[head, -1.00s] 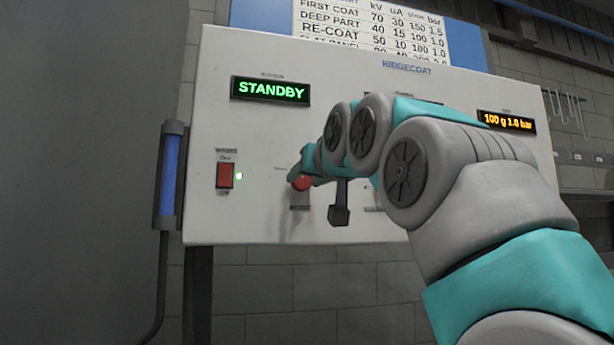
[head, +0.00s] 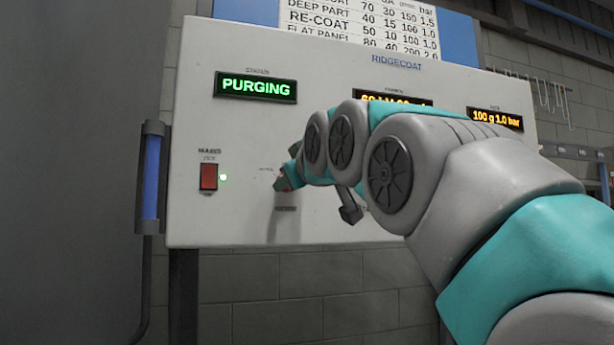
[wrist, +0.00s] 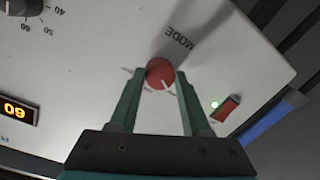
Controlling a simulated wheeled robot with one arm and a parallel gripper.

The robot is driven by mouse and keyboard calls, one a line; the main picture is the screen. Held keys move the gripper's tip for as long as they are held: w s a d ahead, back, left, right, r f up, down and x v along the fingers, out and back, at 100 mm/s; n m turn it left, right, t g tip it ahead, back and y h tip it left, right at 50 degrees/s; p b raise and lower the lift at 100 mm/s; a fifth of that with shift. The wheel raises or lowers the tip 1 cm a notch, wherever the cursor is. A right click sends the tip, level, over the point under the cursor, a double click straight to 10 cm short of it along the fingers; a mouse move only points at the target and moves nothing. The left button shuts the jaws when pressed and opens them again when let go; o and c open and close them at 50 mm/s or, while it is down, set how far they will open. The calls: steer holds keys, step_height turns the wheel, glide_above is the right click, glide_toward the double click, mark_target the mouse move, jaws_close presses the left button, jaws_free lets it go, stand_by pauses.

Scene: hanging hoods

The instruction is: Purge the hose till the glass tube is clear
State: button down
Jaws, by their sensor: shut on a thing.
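The control panel (head: 330,221) fills the middle of the head view, and its green status display (head: 256,87) reads PURGING. The red mode knob (wrist: 161,73) sits between the fingertips of my gripper (wrist: 161,76) in the wrist view. The fingers are shut on the knob, one on each side, and its white pointer mark faces toward my palm, slightly right. In the head view my arm hides most of the knob and gripper. The glass tube (head: 151,178) stands upright at the panel's left edge and looks blue inside. It shows blurred in the wrist view (wrist: 265,137).
A red rocker switch (head: 208,177) with a lit green lamp is left of the knob. An orange display (head: 495,119) reads 100 g 1.0 bar. Another orange display (head: 392,100) is partly covered by my arm. A settings chart (head: 360,25) hangs above.

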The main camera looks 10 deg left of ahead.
steer(key=shift+r, duration=0.1)
stand_by(0.3)
steer(key=shift+c, duration=1.8)
jaws_free()
steer(key=shift+s, duration=0.15)
steer(key=b+v, duration=0.1)
steer(key=v, duration=0.6)
steer(key=shift+s+d, duration=0.2)
steer(key=shift+s, duration=0.05)
